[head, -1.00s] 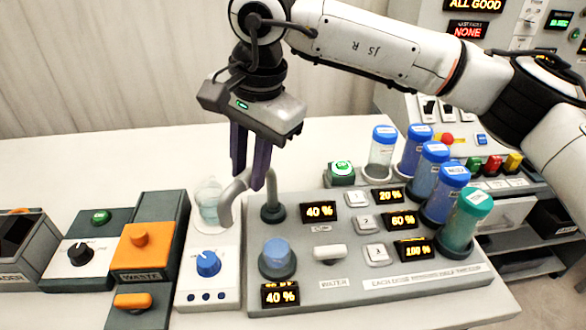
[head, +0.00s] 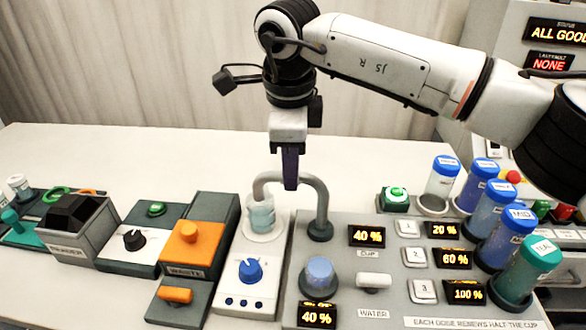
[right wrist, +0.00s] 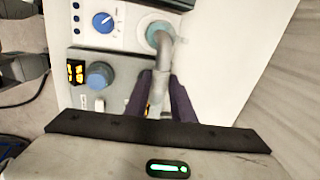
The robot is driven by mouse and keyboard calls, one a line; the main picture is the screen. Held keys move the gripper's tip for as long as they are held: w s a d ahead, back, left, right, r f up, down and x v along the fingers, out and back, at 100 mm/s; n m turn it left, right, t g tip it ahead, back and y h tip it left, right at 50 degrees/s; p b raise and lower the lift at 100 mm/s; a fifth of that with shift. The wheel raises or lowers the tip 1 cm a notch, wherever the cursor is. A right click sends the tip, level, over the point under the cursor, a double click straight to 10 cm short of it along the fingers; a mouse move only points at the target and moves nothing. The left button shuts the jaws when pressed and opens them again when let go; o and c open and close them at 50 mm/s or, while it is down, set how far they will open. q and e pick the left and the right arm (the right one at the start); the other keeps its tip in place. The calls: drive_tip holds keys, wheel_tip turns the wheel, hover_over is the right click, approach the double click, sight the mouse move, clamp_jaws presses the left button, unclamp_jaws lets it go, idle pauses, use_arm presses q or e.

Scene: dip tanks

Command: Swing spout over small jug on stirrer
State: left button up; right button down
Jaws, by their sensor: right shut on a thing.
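The grey bent spout (head: 318,200) rises from the back left of the dosing panel and arches left. Its tip hangs at or just over the small jug (head: 262,216), a pale clear vessel on the white stirrer (head: 240,278) with the blue knob. My right gripper (head: 290,185) is shut on the spout's top bar, fingers pointing down. In the right wrist view the spout (right wrist: 162,82) runs between the fingers (right wrist: 160,100) towards the jug (right wrist: 160,35). The exact gap between tip and jug is hard to tell. My left gripper is not in view.
The dosing panel (head: 345,290) carries displays, buttons and several capped tubes at the right (head: 490,210). Left of the stirrer stand the orange-topped waste unit (head: 190,240), a black-knobbed box (head: 135,240) and a grey reader (head: 80,230). The table behind is clear.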

drive_tip(key=shift+w+r+m, duration=0.1)
drive_tip(key=shift+w+m, duration=0.2)
drive_tip(key=shift+m, duration=0.2)
drive_tip(key=c, duration=1.5)
unclamp_jaws()
drive_tip(key=r, duration=0.3)
drive_tip(key=s+r, duration=0.1)
drive_tip(key=r, duration=0.2)
drive_tip(key=s+r, duration=0.1)
drive_tip(key=r, duration=0.3)
drive_tip(key=shift+s, duration=0.1)
